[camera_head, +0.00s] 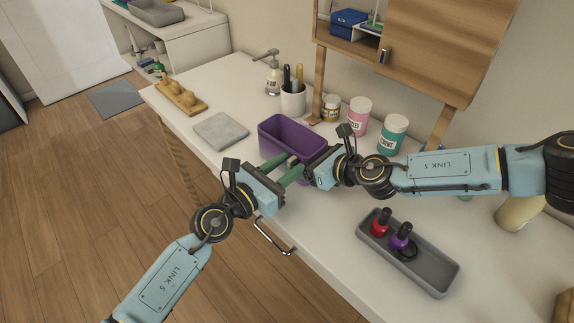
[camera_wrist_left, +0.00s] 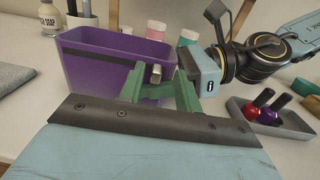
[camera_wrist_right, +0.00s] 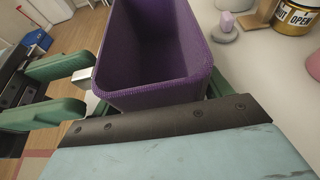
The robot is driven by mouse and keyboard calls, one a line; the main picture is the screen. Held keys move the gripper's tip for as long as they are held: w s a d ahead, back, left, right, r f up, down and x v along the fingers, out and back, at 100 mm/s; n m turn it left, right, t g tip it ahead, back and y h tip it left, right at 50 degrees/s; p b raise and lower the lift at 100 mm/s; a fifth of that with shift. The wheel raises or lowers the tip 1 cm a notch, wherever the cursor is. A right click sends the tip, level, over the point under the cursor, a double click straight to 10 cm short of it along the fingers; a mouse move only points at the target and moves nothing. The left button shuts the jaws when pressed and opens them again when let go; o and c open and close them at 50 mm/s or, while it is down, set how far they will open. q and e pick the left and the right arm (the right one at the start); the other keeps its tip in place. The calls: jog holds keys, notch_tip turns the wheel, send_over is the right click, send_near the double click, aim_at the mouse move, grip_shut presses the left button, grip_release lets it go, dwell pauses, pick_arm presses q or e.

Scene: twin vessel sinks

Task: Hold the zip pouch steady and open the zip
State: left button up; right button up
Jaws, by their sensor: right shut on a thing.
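The zip pouch (camera_head: 298,136) is purple, box-shaped and upright on the counter. Its top looks open in the head and right wrist (camera_wrist_right: 150,45) views. A dark zip band runs along its side in the left wrist view (camera_wrist_left: 95,53). A small metallic zip tab (camera_wrist_left: 157,74) is at the pouch's corner; it also shows in the right wrist view (camera_wrist_right: 82,78). My left gripper (camera_head: 281,166) has its green fingers apart, with the tab between or just ahead of them; contact is unclear. My right gripper (camera_head: 303,166) is shut on the pouch's near end, its grip partly hidden.
A grey tray (camera_head: 430,276) with nail polish bottles lies at front right. A grey slab (camera_head: 220,131) lies left of the pouch. A pen cup (camera_head: 292,100), pink jar (camera_head: 358,113) and teal jar (camera_head: 393,133) stand behind. The counter edge and a handle (camera_head: 272,238) are close to my left arm.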

pick_arm(q)
jog(key=v, duration=1.1)
jog(key=shift+s, duration=0.2)
jog(key=shift+a, duration=0.15)
pick_arm(e)
jog(key=o, duration=1.1)
